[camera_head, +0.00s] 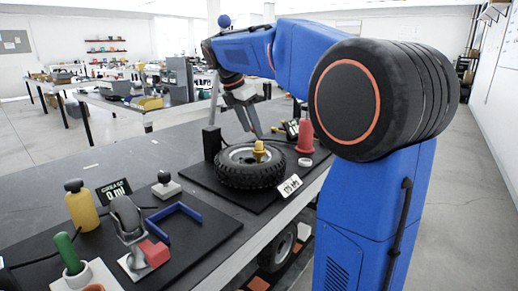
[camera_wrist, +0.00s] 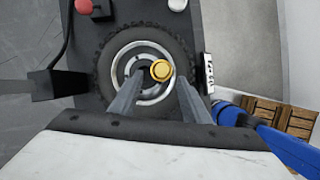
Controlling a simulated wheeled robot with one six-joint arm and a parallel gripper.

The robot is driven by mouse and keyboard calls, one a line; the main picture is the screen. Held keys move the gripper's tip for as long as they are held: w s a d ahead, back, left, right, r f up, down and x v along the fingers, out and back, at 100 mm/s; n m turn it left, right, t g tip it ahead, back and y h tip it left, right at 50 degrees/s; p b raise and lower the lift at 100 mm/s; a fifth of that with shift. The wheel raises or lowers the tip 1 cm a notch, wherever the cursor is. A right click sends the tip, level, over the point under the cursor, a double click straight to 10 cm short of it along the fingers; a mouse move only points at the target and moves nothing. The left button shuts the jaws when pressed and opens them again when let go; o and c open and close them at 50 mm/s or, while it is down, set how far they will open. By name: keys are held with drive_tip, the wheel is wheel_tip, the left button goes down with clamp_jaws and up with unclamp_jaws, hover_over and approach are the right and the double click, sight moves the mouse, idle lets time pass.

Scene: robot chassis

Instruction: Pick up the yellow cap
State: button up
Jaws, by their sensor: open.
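The yellow cap (camera_head: 259,151) sits at the hub of a black tire with a grey rim (camera_head: 250,176), which lies flat on a dark mat on the workbench. In the wrist view the cap (camera_wrist: 161,70) shows from above as a round yellow piece, right of the rim's centre. My gripper (camera_head: 252,132) is above the tire, tilted, with its fingers pointing down. In the wrist view the two grey fingers (camera_wrist: 158,82) are spread apart and empty, with the cap between their tips in the picture. The height gap between fingertips and cap is hard to judge.
A red bottle-shaped piece (camera_head: 305,136) stands behind the tire at right. A black post (camera_head: 211,142) stands at its left and a white display (camera_head: 290,186) at its front. A yellow bottle (camera_head: 81,206) and a blue bracket (camera_head: 174,214) are on the front-left mat.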

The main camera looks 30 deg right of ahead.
sight(259, 142)
drive_tip(key=shift+x, duration=2.6)
drive_tip(key=shift+s+d+r, duration=0.1)
drive_tip(key=shift+s+d, duration=0.05)
drive_tip(key=shift+s, duration=0.05)
clamp_jaws()
